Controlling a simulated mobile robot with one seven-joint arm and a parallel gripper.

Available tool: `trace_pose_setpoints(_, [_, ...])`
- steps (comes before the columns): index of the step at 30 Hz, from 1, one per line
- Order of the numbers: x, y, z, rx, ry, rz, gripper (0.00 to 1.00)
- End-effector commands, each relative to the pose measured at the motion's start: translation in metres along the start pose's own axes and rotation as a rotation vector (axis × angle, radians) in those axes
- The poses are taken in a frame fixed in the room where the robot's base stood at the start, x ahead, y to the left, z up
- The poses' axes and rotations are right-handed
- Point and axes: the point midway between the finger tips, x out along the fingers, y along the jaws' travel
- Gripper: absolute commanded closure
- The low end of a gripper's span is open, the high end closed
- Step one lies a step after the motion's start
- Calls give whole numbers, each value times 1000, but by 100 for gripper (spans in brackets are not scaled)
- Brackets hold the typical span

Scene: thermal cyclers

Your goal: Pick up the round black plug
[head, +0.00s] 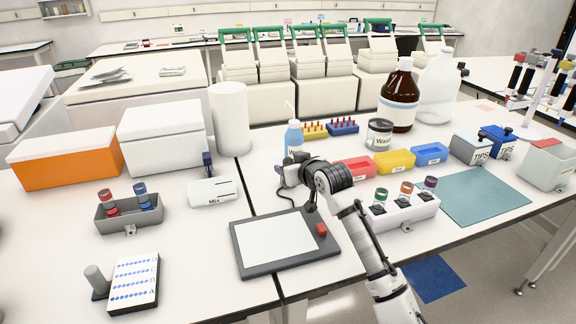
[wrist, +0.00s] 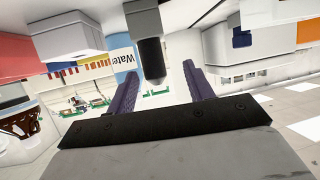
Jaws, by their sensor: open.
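The round black plug (wrist: 152,62) shows in the wrist view as a dark cylinder with a rounded end, below a light grey block (wrist: 140,18). My gripper (wrist: 160,68) is open, with its two purple fingers to either side of the plug in the picture. Gaps show on both sides, and I cannot tell whether the plug is at the fingers' depth. In the head view my gripper (head: 293,173) is above the table behind the flat grey device; its fingers are hard to make out. The plug is not clear there.
The flat grey device (head: 236,250) with a red knob (head: 321,230) lies in front. A white tube rack (head: 408,212) stands to the right and a white Mix device (head: 212,192) to the left. A Water bottle (head: 293,141) stands behind my gripper; its label shows in the wrist view (wrist: 122,60).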

Motion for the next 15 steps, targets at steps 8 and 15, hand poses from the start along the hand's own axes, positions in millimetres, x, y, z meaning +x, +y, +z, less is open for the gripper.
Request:
trace_pose_setpoints(8, [29, 7, -6, -1, -3, 1, 48])
trace_pose_setpoints(15, [52, 8, -3, -1, 0, 1, 48])
